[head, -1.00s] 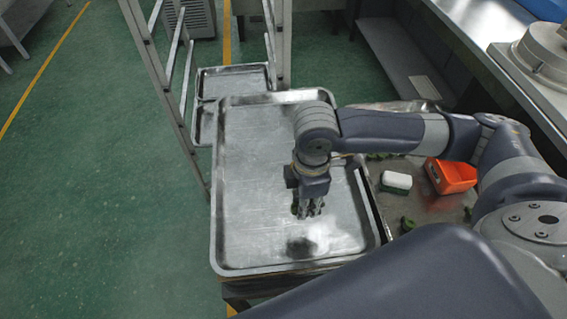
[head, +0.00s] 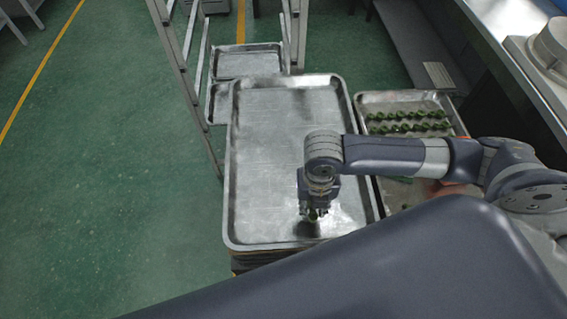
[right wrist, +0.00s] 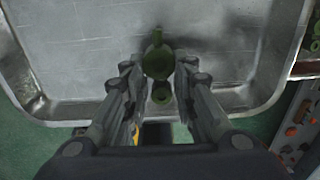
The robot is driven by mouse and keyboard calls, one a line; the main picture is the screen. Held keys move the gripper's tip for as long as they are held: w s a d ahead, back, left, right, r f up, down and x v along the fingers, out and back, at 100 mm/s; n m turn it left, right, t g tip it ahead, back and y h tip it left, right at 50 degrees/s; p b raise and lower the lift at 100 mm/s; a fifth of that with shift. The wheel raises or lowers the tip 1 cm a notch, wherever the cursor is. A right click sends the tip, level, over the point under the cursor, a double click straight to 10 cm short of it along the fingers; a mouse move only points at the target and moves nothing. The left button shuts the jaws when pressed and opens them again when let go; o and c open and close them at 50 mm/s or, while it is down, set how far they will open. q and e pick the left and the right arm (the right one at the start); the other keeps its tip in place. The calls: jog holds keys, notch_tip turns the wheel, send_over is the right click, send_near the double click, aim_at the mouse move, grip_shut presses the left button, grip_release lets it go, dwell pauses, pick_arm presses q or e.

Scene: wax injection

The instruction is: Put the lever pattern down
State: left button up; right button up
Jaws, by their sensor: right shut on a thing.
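The green lever pattern (right wrist: 158,63) shows in the right wrist view between the fingers of my right gripper (right wrist: 160,78). It has a round body, a short arm pointing away and a small ring at the near end. In the head view my right gripper (head: 315,214) points down over the near part of a large metal tray (head: 232,190). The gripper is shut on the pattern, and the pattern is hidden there. A dark shadow lies on the tray below the gripper. I cannot tell whether the pattern touches the tray. My left gripper is not in view.
A second tray (head: 398,97) at the right holds several green patterns (head: 405,128) in rows. A rack (head: 190,60) and smaller trays (head: 248,62) stand behind. The large tray's far and left parts are bare. Its raised rim runs close to my gripper.

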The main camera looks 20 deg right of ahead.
jog(key=p, duration=0.2)
send_over(276, 184)
jog(key=shift+f, duration=0.55)
notch_tip(276, 184, down, 3)
jog(key=shift+f+p, duration=0.15)
jog(key=shift+p, duration=0.3)
jog(key=shift+f, duration=0.2)
jog(key=shift+f, duration=0.15)
jog(key=o, duration=0.9)
